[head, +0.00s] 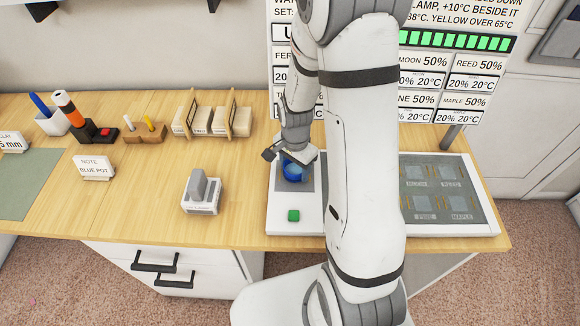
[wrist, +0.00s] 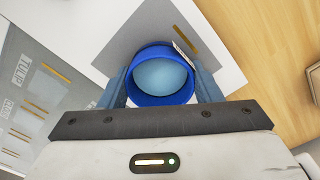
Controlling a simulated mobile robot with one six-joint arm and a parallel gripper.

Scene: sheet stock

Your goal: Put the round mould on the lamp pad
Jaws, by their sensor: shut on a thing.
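The round mould is a blue ring-walled cup with a pale blue inside. It shows in the head view (head: 292,171) and in the wrist view (wrist: 160,76). My gripper (head: 290,156) is shut on it, with a finger on each side in the wrist view (wrist: 160,90). The mould is over a plain grey square, which I take for the lamp pad (head: 308,185), on the left part of a white unit; it also shows in the wrist view (wrist: 128,45). I cannot tell whether the mould touches it.
A green button (head: 293,215) is in front of the grey square. A dark panel (head: 440,190) with labelled squares lies to the right, partly behind my arm. A grey-topped block (head: 200,192), a note card (head: 94,167) and wooden racks (head: 211,121) stand left. Bare wood lies between them.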

